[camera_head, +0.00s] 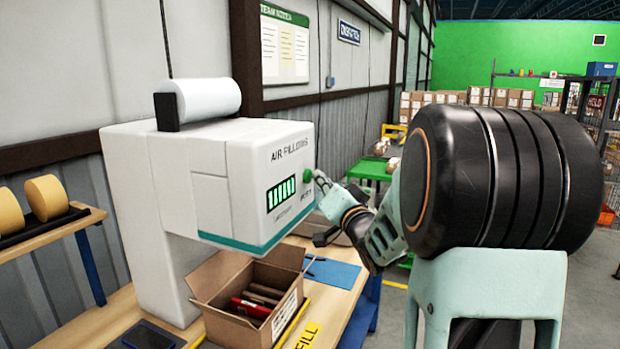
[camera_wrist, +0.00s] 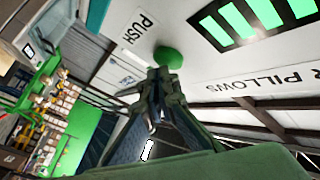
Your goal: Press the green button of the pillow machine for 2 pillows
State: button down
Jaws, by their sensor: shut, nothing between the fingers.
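The pillow machine (camera_head: 165,180) is a white cabinet marked "AIR PILLOWS", with a white roll on top, standing on a wooden bench. Its front face has a display of several green bars (camera_head: 281,193). The green button (camera_head: 307,175) is on the right part of that face, and it also shows in the wrist view (camera_wrist: 168,57) beside the word "PUSH". My gripper (camera_head: 319,177) is shut and empty, with its fingertips right at the button. In the wrist view its tips (camera_wrist: 160,76) overlap the button's lower edge; I cannot tell whether they touch it.
An open carton (camera_head: 231,325) with reddish-brown items stands below the machine's head, with a blue sheet (camera_head: 335,273) beside it. Tape rolls (camera_head: 47,197) sit on a wooden shelf at the left. A green table (camera_head: 368,170) is behind. Open floor lies at the right.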

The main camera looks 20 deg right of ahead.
jog(key=shift+w+a+b, duration=0.3)
jog(key=shift+w+a, duration=0.05)
jog(key=shift+a, duration=0.05)
dwell(0.6)
jog(key=shift+s+d, duration=0.1)
dwell(0.3)
jog(key=shift+s+d, duration=0.55)
jog(key=shift+s+d, duration=1.75)
jog(key=shift+s, duration=0.1)
dwell(1.0)
jog(key=s+d+n, duration=0.1)
jog(key=n, duration=1)
jog(key=s+d+n, duration=0.1)
jog(key=n, duration=0.5)
jog(key=shift+s+d+f+g, duration=0.1)
jog(key=shift+s+d+g, duration=0.25)
jog(key=shift+g, duration=0.05)
